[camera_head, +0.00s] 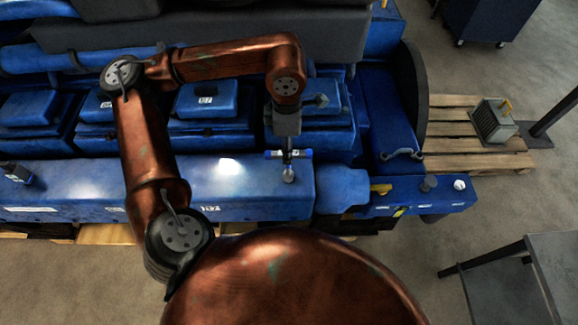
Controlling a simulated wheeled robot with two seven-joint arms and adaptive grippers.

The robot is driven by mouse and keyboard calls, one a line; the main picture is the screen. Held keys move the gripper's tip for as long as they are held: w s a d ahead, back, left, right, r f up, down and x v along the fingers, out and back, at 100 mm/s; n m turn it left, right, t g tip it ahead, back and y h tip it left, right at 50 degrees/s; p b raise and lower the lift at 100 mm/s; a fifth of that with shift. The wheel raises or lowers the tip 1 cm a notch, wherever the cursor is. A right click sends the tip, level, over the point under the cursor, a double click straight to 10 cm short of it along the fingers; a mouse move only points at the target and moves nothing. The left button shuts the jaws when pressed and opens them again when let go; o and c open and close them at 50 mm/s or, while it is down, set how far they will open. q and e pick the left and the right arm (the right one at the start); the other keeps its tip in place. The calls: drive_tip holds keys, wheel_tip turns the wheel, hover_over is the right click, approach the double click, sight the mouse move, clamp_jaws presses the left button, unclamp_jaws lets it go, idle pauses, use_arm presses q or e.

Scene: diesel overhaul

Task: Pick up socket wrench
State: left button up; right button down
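My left gripper (287,150) hangs at the end of the copper arm, pointing down over the front ledge of the blue engine (245,185). A short blue-and-dark crosspiece shows at its lower end. Just below it is a small grey rod with a rounded end (288,176), over the ledge. It may be the socket wrench, but it is too small to be sure. I cannot tell whether the gripper touches it or whether its fingers are open. My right gripper is not in view.
A small dark tool-like object (18,173) lies at the ledge's left end. Several blue covers (207,98) stand behind the ledge. A pallet (465,130) carrying a grey box (493,122) is at right. A grey table (555,265) stands lower right.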

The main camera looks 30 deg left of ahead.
use_arm(q)
drive_tip(key=shift+f, duration=0.25)
drive_tip(key=f, duration=0.1)
drive_tip(key=f+p, duration=0.1)
drive_tip(key=shift+w+f, duration=0.3)
drive_tip(key=p, duration=0.2)
hover_over(288, 174)
drive_tip(key=f, duration=0.4)
drive_tip(key=shift+w+a+f, duration=0.15)
drive_tip(key=shift+w, duration=0.15)
drive_tip(key=shift+w+f, duration=0.1)
drive_tip(key=shift+f, duration=0.25)
drive_tip(key=shift+c, duration=0.4)
clamp_jaws()
drive_tip(key=shift+r, duration=0.1)
